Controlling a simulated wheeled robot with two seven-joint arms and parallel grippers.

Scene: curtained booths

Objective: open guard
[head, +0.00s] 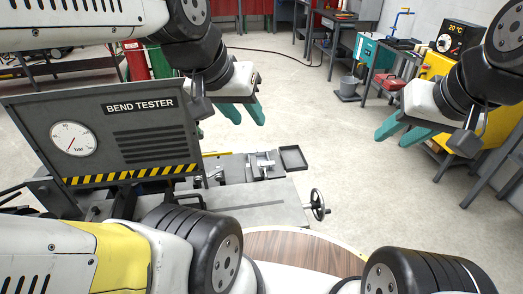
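A dark grey panel (95,112) labelled BEND TESTER stands at the left, with a round dial and vent slots. Yellow and black stripes run along its lower edge; it looks like the guard, though no label says so. My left gripper (248,116) has teal fingers held apart and empty, just right of the panel's upper right corner. My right gripper (399,137) is open and empty over the floor, well to the right of the machine.
A handwheel (317,204) sticks out from the bed's right end. A small dark tray (293,158) and metal fixture (263,163) sit on the bed's far side. A yellow cabinet (437,68) and red toolbox (389,82) stand at the right. The middle floor is clear.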

